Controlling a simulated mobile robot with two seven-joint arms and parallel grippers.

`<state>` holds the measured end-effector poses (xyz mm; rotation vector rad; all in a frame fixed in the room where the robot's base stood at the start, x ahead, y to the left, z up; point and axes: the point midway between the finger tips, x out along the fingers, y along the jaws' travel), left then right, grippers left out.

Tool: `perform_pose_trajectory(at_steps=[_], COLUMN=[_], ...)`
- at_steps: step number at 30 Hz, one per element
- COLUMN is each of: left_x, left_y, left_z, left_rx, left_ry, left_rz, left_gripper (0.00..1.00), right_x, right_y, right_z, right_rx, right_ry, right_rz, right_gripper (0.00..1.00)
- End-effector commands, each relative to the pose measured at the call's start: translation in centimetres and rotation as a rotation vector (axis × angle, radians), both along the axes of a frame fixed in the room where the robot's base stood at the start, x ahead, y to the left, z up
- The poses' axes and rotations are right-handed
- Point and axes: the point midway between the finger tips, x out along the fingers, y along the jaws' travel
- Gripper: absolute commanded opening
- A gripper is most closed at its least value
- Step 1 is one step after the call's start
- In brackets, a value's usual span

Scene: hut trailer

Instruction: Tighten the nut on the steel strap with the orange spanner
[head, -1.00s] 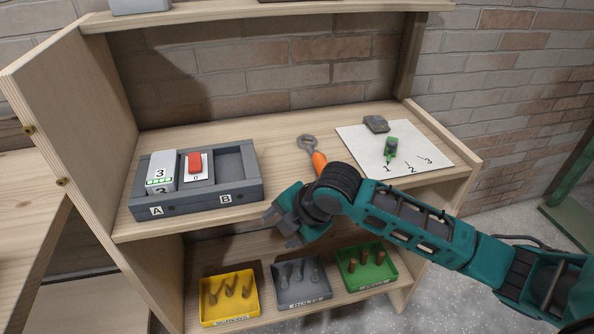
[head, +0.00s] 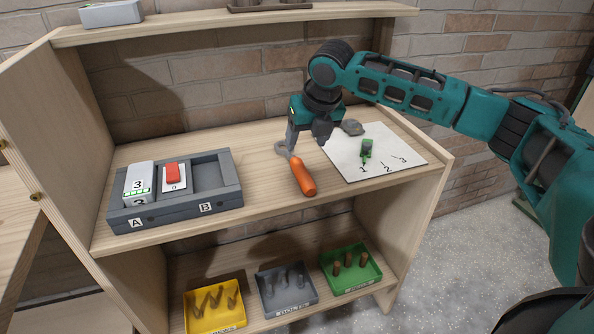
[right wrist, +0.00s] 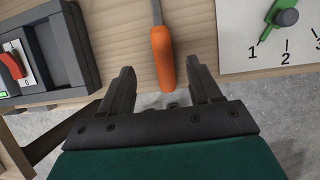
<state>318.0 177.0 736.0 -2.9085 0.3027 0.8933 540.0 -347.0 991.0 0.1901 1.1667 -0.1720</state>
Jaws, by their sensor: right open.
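The orange spanner (head: 302,176) lies on the middle shelf, its steel ring end (head: 282,148) toward the back and its orange handle toward the front edge. My right gripper (head: 308,136) is open and empty above the shelf, close to the spanner in the head view. In the right wrist view the orange handle (right wrist: 162,58) lies between and beyond the open fingers (right wrist: 163,85). Whether they touch it I cannot tell. I cannot make out a nut or a steel strap in these views. My left gripper is not in view.
A grey tray (head: 175,221) marked A and B stands left on the shelf, holding a white block and a red-topped piece. A white board (head: 400,164) numbered 1 to 3 carries a green lever (head: 366,150). Yellow (head: 216,320), grey and green bins stand below.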

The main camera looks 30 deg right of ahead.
Motion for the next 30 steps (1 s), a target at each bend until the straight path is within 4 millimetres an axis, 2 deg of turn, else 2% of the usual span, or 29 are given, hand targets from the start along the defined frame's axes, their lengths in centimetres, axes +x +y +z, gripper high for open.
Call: perform_pose_trajectory(at_steps=[1,3,11,21,30], left_x=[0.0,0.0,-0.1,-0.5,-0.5], left_y=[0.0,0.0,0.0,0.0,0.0], left_z=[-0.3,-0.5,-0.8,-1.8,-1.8], left_rx=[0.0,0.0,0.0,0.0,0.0], left_ry=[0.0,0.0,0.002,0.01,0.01], left_rz=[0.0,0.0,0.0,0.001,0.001], left_gripper=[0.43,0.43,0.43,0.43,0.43], right_x=[0.4,0.8,1.8,3.1,3.3], right_y=[0.0,0.0,-0.1,-0.4,-0.4], right_z=[-1.2,-2.4,-4.5,-8.8,-9.2], right_rx=[0.001,0.0,0.001,0.001,0.0], right_ry=[0.004,0.002,-0.001,0.0,-0.002], right_rz=[-0.001,-0.001,-0.001,-0.002,0.0], right_gripper=[0.63,0.63,0.63,0.63,0.63])
